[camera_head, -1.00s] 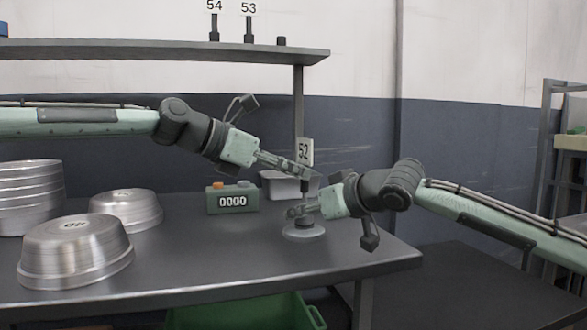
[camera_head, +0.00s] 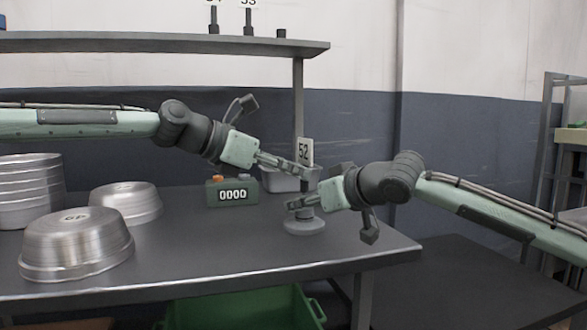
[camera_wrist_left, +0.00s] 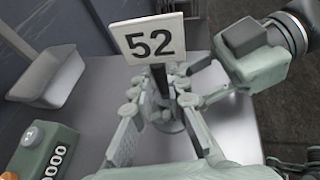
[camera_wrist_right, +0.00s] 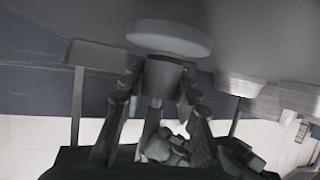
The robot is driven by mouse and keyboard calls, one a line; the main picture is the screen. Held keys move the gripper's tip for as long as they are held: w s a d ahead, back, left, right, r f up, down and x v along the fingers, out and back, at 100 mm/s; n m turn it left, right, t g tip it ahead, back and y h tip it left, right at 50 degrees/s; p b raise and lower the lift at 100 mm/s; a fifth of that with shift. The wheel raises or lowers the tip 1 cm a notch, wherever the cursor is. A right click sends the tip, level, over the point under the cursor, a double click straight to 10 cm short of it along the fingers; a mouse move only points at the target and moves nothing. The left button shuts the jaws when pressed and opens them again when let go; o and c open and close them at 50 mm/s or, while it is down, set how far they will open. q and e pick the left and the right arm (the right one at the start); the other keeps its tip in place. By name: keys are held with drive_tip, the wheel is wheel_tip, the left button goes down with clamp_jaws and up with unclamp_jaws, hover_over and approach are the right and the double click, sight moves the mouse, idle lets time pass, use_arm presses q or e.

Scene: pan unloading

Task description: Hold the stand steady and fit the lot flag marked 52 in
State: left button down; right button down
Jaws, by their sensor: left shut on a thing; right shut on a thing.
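The lot flag marked 52 (camera_head: 304,152) is a white plate on a dark stem. It stands upright above the stand (camera_head: 304,228), which has a round grey base and a short post. My left gripper (camera_head: 308,178) is shut on the flag's stem, just below the plate; the left wrist view shows the plate (camera_wrist_left: 148,40) close up. My right gripper (camera_head: 296,204) is shut on the stand's post, just above the base. The right wrist view shows the post (camera_wrist_right: 161,76) between the fingers. The fingers hide the stem's lower end, so I cannot tell whether it is inside the post.
A green counter box reading 0000 (camera_head: 232,194) and a pale bin (camera_head: 280,182) stand behind, to the left. Upturned metal pans (camera_head: 78,245) fill the table's left side. A shelf (camera_head: 150,43) with other flags runs above. The table front (camera_head: 220,265) is clear.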

use_arm(q)
drive_tip(key=shift+f, duration=0.55)
drive_tip(key=c, duration=1.4)
unclamp_jaws()
drive_tip(key=v, duration=1.2)
drive_tip(key=shift+r, duration=0.1)
use_arm(e)
drive_tip(key=c, duration=1.1)
unclamp_jaws()
drive_tip(key=shift+o, duration=0.2)
